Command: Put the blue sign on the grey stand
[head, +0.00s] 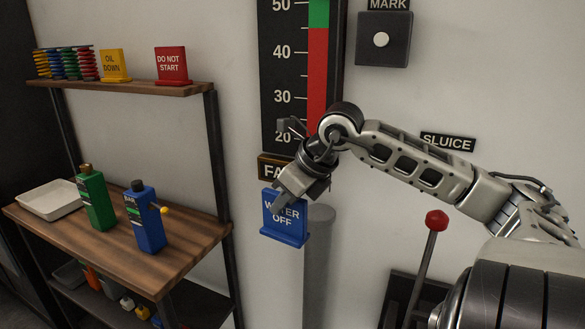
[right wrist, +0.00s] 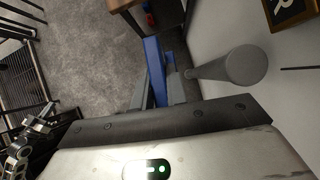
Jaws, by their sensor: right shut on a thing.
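The blue sign (head: 284,222), lettered in white, is gripped from above by my right gripper (head: 291,196), whose fingers cover part of the lettering. It hangs in the air, close to upright. In the right wrist view the sign (right wrist: 154,66) shows edge-on between the two fingers of the right gripper (right wrist: 157,90). The grey stand (head: 318,270) is a round upright post just right of the sign in the head view. Its round top (right wrist: 246,66) is right of the fingers in the right wrist view, apart from the sign.
A wooden shelf unit (head: 130,250) at the left holds a white tray (head: 50,201), a green bottle (head: 96,200), a blue bottle (head: 148,218) and, higher up, yellow and red signs. A red-knobbed lever (head: 436,221) stands at the right. A gauge board (head: 284,90) hangs behind.

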